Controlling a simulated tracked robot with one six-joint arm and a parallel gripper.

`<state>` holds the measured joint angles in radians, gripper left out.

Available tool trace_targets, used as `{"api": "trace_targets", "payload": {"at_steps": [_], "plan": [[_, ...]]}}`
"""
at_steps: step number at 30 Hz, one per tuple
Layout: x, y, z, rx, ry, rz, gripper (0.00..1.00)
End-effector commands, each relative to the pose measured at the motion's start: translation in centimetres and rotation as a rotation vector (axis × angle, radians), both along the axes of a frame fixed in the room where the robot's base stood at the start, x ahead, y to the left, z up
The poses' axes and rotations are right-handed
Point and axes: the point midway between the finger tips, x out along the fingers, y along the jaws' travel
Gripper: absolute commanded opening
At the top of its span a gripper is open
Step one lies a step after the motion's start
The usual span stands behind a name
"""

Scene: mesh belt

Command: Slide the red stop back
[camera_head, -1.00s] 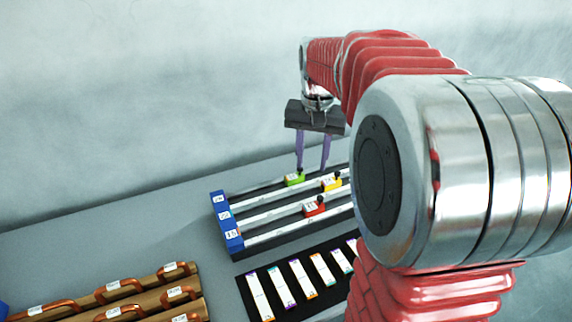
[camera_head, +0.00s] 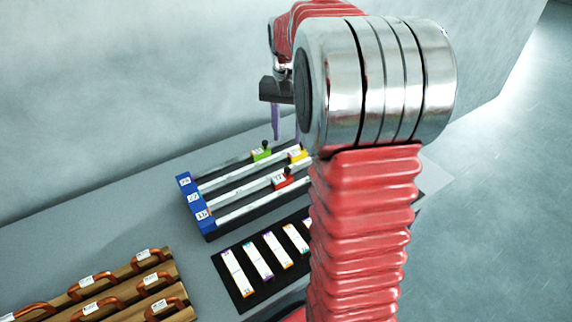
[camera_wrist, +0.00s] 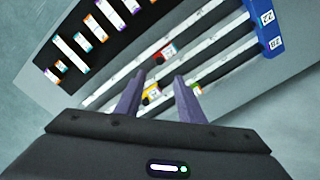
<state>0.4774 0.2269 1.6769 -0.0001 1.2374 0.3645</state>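The red stop (camera_head: 284,179) sits on the front rail of the slider rack, with a dark knob on top. It also shows in the wrist view (camera_wrist: 166,53), just beyond my fingertips. A green stop (camera_head: 262,154) is on the back rail and a yellow stop (camera_head: 298,156) is on the middle rail. My gripper (camera_wrist: 159,75) is open, with two purple fingers apart and nothing between the tips. In the head view, it hangs above the back of the rack, partly hidden by my arm. The right end of the rack is hidden there too.
A blue labelled end block (camera_head: 195,202) closes the rack's left end. A black panel (camera_head: 230,262) with several white labelled strips lies in front. A brown board (camera_head: 175,268) with several orange handles is at lower left. Grey table left of the rack is clear.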

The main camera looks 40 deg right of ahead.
Motion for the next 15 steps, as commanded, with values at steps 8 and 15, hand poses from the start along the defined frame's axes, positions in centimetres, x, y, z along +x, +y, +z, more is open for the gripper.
{"api": "trace_targets", "payload": {"at_steps": [8,15], "plan": [[-0.1,0.1,-4.3,0.002,0.003,0.001,0.35],[0.0,0.1,-8.0,0.002,0.003,0.001,0.35]]}}
